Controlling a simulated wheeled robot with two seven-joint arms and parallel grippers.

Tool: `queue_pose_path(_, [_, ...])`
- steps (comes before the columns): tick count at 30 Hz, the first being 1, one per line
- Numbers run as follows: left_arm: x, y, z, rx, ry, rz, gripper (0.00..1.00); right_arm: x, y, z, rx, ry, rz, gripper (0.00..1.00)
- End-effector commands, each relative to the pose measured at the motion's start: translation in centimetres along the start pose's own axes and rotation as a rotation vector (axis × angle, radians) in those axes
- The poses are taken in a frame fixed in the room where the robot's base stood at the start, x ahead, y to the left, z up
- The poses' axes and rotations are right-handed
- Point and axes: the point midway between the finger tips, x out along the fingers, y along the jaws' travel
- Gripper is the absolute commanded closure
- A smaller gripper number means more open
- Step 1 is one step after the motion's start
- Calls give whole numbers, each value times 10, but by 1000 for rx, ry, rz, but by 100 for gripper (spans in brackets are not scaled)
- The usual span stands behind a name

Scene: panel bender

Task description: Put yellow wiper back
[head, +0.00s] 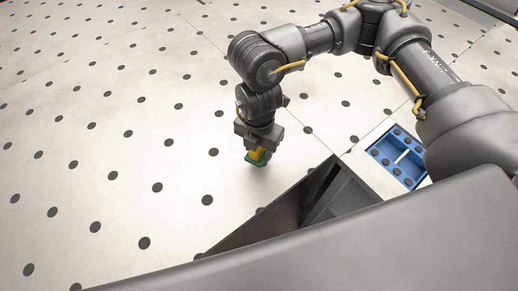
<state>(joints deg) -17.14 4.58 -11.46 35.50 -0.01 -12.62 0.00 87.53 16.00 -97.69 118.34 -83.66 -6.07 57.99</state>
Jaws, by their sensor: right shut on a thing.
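My right gripper (258,155) points down over the white dotted surface near the middle of the head view. It is shut on a small yellow piece with a green lower part, the yellow wiper (256,155). The fingers hide part of it. Whether its lower end touches the surface, I cannot tell. My left gripper is not in view.
A blue tray (377,154) with several round dark spots and a white strip is set at the right, beside my right arm. A dark, open, box-like recess (318,196) lies below and right of the gripper. The white dotted surface (110,120) at the left is clear.

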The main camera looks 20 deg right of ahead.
Motion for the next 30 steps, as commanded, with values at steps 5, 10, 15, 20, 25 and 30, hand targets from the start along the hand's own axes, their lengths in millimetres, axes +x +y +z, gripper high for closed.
queue_pose_path(5, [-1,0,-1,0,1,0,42,3,1,2,0,0,0,75])
queue_pose_path(10, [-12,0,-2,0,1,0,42,19,2,6,2,3,-5,75])
queue_pose_path(15, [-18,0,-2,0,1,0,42,36,3,6,1,0,-2,75])
queue_pose_path(20, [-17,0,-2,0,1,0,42,39,3,7,0,-1,-1,75])
queue_pose_path(25, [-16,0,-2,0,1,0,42,40,3,6,0,-1,-1,75])
queue_pose_path(30, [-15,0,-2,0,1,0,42,42,3,6,0,0,-1,44])
